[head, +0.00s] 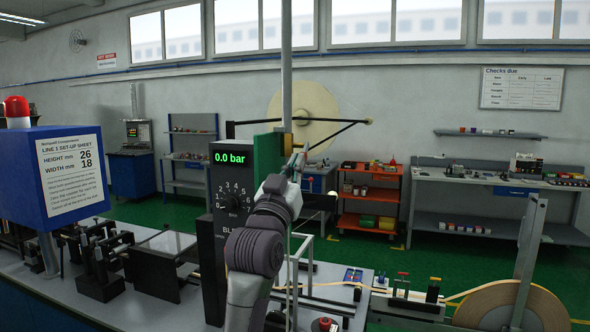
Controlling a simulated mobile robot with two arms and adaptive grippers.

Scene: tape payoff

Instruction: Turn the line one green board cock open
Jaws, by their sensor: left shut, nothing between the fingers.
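The green board (268,153) stands edge-on at the middle of the head view, behind a dark panel. Its cock cannot be made out clearly; my left gripper and wrist are in front of that area. My left gripper (299,160) is shut and empty, raised at the board's right side. I cannot tell whether it touches anything there. The dark panel (229,203) carries a green display reading 0.0 bar and a dial below it. My right gripper is out of view.
A blue box with a set-up sheet (67,172) and a red lamp (17,108) stands at left. A large cream reel (304,117) is behind the board. A tape coil (511,306) is at lower right. An orange shelf (369,203) and grey workbench (487,190) stand farther back.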

